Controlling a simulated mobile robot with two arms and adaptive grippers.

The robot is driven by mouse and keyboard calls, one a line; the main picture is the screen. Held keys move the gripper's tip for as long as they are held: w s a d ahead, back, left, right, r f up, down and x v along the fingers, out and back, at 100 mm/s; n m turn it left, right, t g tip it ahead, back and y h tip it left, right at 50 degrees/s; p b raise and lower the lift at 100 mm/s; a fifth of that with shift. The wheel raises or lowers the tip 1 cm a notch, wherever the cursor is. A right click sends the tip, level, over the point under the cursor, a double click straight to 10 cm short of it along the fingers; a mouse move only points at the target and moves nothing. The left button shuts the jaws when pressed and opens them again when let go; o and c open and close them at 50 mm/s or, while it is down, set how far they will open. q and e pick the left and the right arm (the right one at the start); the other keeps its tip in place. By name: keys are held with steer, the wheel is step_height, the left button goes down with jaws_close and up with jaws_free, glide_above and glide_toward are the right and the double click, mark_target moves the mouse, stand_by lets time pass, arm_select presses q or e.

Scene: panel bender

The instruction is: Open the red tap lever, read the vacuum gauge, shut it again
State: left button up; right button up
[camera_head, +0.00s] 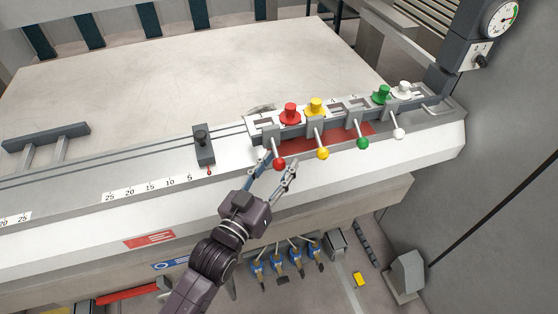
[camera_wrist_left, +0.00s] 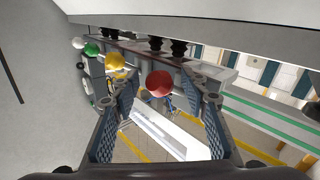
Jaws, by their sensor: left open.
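The red tap lever (camera_head: 279,163) has a red ball knob and hangs forward from the tap row below a red cap (camera_head: 290,112). My left gripper (camera_head: 278,168) is open, with its fingers around or just in front of the red knob. In the left wrist view the red knob (camera_wrist_left: 159,84) shows between the two open fingers (camera_wrist_left: 160,112); I cannot tell whether they touch it. The vacuum gauge (camera_head: 502,18) is a round white dial at the top right, partly cut off by the frame edge. Its needle is too small to read. My right gripper is out of view.
Yellow (camera_head: 322,153), green (camera_head: 363,143) and white (camera_head: 398,133) levers stand to the right of the red one. A small dark clamp (camera_head: 203,145) stands to the left on the rail. The wide tabletop (camera_head: 180,75) behind is clear.

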arm_select(q)
steer(key=shift+w+d, duration=0.1)
steer(key=shift+w, duration=0.1)
jaws_close()
steer(key=shift+w, duration=0.1)
